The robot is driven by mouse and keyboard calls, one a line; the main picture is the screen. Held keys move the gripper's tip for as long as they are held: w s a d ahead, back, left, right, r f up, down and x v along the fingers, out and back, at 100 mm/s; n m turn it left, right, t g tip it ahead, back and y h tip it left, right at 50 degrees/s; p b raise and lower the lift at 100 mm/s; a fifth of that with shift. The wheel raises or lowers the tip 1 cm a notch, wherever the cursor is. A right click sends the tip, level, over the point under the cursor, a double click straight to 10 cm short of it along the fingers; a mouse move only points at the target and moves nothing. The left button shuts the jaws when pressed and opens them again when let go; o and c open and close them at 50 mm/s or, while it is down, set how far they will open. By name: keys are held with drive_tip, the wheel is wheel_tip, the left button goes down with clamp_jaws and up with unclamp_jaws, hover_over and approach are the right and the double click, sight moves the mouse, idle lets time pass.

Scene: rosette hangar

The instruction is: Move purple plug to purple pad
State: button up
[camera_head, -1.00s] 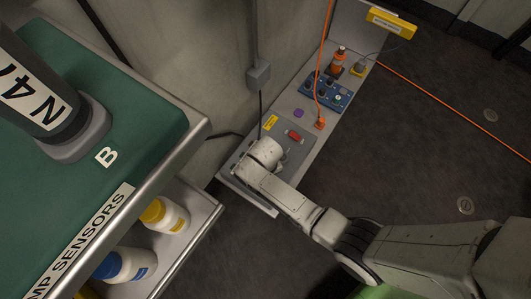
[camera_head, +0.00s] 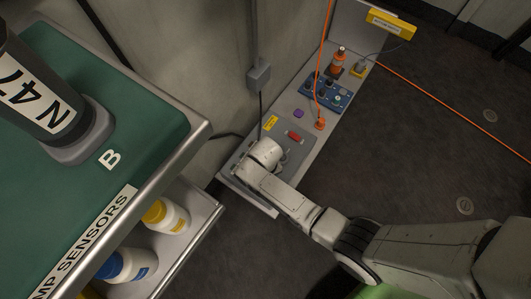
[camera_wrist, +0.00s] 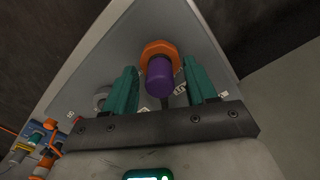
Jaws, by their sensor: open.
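The purple plug (camera_wrist: 159,78) shows in the wrist view, in front of an orange hexagonal collar (camera_wrist: 158,49) on a grey panel. My gripper (camera_wrist: 161,67) has its two teal fingers apart, one on each side of the plug. Gaps show between the plug and both fingers. In the head view my arm's end hides the plug and the fingers. A small purple patch, which looks like the purple pad (camera_head: 299,113), lies on the grey bench beyond my wrist.
An orange cable runs to an orange connector (camera_head: 320,124). A green-topped cart (camera_head: 150,110) stands at left.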

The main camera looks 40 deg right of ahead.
idle(0.7)
clamp_jaws()
idle(0.3)
drive_tip(key=shift+r, duration=0.1)
drive_tip(key=shift+r+p, duration=2.9)
drive_tip(key=shift+p, duration=0.35)
